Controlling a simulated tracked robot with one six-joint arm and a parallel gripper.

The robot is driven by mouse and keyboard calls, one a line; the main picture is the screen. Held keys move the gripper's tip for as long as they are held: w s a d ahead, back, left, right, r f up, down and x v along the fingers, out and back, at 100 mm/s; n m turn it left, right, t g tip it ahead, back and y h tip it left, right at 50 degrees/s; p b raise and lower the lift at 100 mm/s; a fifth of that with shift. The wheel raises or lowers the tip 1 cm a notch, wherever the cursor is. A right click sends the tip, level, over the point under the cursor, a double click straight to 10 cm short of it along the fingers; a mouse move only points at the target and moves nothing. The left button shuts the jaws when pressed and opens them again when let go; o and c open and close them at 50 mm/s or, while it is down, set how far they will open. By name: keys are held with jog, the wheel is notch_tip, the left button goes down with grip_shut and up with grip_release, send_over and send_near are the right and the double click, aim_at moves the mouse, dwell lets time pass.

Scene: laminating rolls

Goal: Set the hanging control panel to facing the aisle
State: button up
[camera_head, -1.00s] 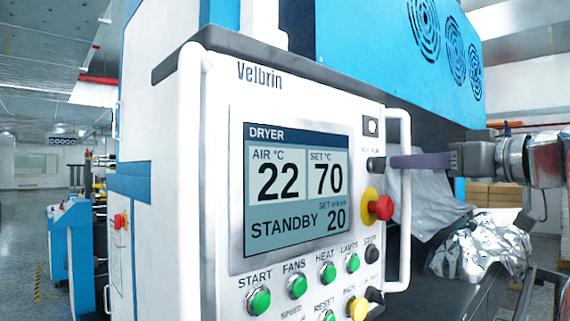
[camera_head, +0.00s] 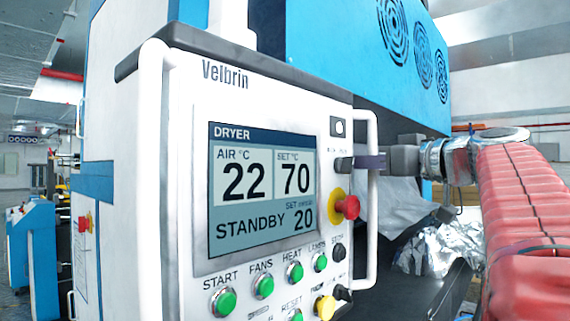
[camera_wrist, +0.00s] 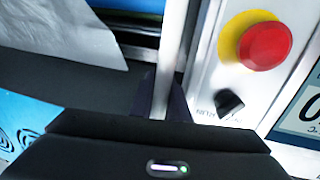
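The hanging control panel (camera_head: 182,200) is a white box with a dark top edge and a lit DRYER screen (camera_head: 262,190). Its face is turned toward me and somewhat to the right. White upright handles run along its left side (camera_head: 152,190) and right side (camera_head: 372,235). My gripper (camera_head: 371,162) is at the upper part of the right handle, coming from the right. In the wrist view the right handle (camera_wrist: 180,45) runs down between the dark fingers (camera_wrist: 163,97), which sit close against it on both sides. The finger tips are partly hidden.
A red stop button on a yellow ring (camera_head: 346,207) and a black knob (camera_head: 343,164) sit close to the gripper. The blue dryer housing (camera_head: 320,60) stands behind the panel. Crumpled silver film (camera_head: 440,248) lies behind on the right. Open floor shows far left.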

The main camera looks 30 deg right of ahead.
grip_shut()
